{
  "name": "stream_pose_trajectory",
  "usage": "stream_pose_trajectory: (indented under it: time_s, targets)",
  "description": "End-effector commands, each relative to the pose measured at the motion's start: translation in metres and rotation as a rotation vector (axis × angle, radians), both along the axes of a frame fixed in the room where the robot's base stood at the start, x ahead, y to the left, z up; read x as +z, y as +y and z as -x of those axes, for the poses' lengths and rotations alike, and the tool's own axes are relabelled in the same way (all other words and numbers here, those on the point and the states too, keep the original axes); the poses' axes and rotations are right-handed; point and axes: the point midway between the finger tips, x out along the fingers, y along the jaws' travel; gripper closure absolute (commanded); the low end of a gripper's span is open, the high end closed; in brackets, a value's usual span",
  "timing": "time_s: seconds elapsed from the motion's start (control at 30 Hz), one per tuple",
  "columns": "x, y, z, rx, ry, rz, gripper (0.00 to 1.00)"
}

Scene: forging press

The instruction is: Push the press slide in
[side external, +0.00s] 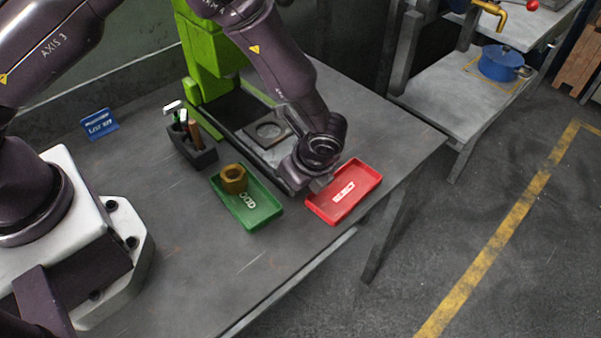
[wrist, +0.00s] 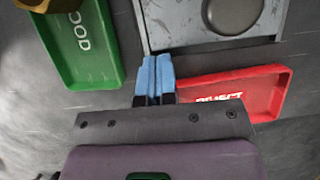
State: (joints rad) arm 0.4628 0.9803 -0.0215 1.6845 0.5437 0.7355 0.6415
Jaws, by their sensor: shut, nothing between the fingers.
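The green press (side external: 205,70) stands at the back of the bench. Its grey slide (side external: 285,152), a flat plate with a round recess, sticks out of the press toward the bench front; it also shows at the top of the wrist view (wrist: 172,22). My gripper (wrist: 155,64) is shut and empty, its blue fingertips at the slide's front edge, left of its middle in the wrist view. I cannot tell whether they touch. In the side view my wrist hides the fingertips and the slide's front end.
A green tray (side external: 262,219) with a brass nut (side external: 233,177) lies to the left of the slide. A red reject tray (side external: 368,178) lies close on the right. A dark tool holder (side external: 203,158) and a blue sign (side external: 99,123) stand farther left.

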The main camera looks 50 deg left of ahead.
Motion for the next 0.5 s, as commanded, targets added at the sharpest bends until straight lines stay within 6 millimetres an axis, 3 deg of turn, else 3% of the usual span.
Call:
stream_pose_trajectory:
  time_s: [0.27, 0.37, 0.5]
  targets:
    - [0.000, 0.004, 0.000, 0.002, -0.001, -0.001, 1.00]
    - [0.001, 0.020, -0.001, 0.005, -0.001, -0.002, 1.00]
    - [0.000, 0.061, 0.000, 0.010, 0.001, -0.004, 1.00]
